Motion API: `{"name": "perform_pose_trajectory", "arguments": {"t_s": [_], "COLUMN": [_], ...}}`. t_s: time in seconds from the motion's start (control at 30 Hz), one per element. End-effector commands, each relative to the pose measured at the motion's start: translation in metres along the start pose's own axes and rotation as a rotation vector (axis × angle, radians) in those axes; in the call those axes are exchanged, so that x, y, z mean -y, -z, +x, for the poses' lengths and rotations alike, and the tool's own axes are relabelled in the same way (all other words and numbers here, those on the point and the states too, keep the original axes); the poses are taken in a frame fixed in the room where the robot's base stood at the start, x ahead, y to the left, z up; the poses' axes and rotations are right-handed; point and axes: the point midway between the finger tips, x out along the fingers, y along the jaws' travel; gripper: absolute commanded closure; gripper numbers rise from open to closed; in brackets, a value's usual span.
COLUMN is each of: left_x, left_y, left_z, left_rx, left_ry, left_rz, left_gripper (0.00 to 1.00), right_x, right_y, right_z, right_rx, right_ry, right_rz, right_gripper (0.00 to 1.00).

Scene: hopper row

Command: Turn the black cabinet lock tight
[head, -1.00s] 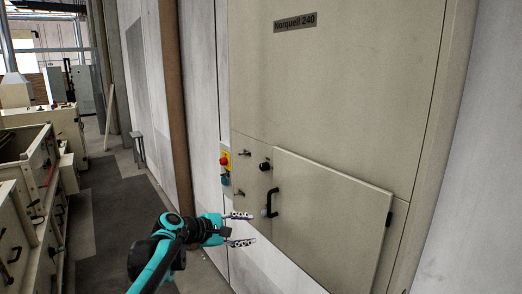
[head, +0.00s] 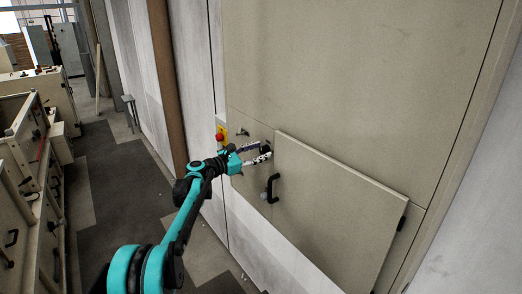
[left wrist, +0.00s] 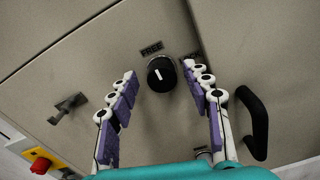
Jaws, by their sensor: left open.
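The black cabinet lock (left wrist: 161,76) is a round knob with a short white mark, on the beige cabinet face. In the left wrist view it lies between the tips of my left gripper (left wrist: 159,71). The mark tilts up and right. A "FREE" label (left wrist: 151,48) is above the knob, and a second label (left wrist: 191,57) at its right is partly covered by a finger. In the head view my left gripper (head: 268,151) is open at the lock, with its fingers over most of it. I cannot tell whether the fingers touch it. My right gripper is out of view.
The cabinet's lower door (head: 340,205) has a black handle (head: 273,188), close to the right finger in the wrist view. A red button on yellow (head: 221,136) and a small metal latch (left wrist: 68,107) are left of the lock. Machines (head: 30,150) line the far left.

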Motion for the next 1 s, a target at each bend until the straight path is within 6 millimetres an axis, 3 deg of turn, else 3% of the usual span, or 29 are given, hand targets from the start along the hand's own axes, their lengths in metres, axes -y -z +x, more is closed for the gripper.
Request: {"name": "perform_pose_trajectory", "arguments": {"t_s": [0.37,0.57,1.0], "left_x": [0.0006,0.0005,0.0007], "left_y": [-0.0003,-0.0004,-0.0004], "left_z": [0.0094,0.0092,0.0089], "left_rx": [0.0,0.0,0.0], "left_ry": [0.001,0.001,0.0], "left_rz": [0.001,0.001,0.063], "left_gripper": [0.51,1.0,1.0], "right_x": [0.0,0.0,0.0], "right_y": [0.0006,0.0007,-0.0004], "right_z": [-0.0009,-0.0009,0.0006], "right_rx": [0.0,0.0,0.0], "right_ry": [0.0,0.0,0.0], "right_rz": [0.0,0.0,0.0], "right_gripper": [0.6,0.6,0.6]}}
